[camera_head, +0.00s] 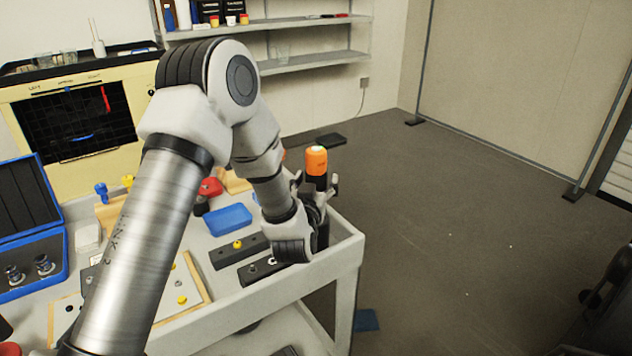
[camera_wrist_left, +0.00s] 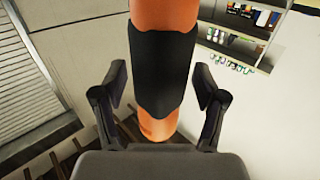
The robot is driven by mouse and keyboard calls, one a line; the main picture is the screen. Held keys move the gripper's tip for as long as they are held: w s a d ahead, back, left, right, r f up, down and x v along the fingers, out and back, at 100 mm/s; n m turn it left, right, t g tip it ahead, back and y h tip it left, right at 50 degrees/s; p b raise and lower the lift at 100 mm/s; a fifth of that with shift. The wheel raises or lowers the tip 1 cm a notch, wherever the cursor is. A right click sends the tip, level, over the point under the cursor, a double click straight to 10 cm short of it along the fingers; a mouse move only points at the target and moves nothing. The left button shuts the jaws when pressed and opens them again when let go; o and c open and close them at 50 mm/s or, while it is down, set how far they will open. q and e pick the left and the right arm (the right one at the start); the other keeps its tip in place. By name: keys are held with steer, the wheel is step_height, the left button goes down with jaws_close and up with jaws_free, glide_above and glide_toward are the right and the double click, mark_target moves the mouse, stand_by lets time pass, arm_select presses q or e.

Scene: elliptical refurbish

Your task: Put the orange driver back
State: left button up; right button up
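The orange driver (camera_head: 317,161) stands upright at the right edge of the white cart, orange on top with a black band. In the left wrist view the driver (camera_wrist_left: 162,70) runs between the two fingers, with a gap on each side. My left gripper (camera_head: 316,186) is open around it, the fingers apart and not visibly touching it. The driver's lower part is largely hidden behind my gripper in the head view, so I cannot tell what it rests in. My right gripper is not seen.
The cart (camera_head: 345,255) holds a blue tray (camera_head: 229,220), dark blocks (camera_head: 240,250), a board with yellow pieces and an open blue case (camera_head: 30,262). Shelves (camera_head: 315,60) stand behind. The floor to the right is largely clear; a dark shape is cut off at lower right.

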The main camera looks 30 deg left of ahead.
arm_select(q)
steer(key=shift+f, duration=0.1)
steer(key=shift+s, duration=0.15)
steer(key=v, duration=1.1)
steer(key=shift+s+d, duration=0.15)
steer(key=shift+s, duration=0.2)
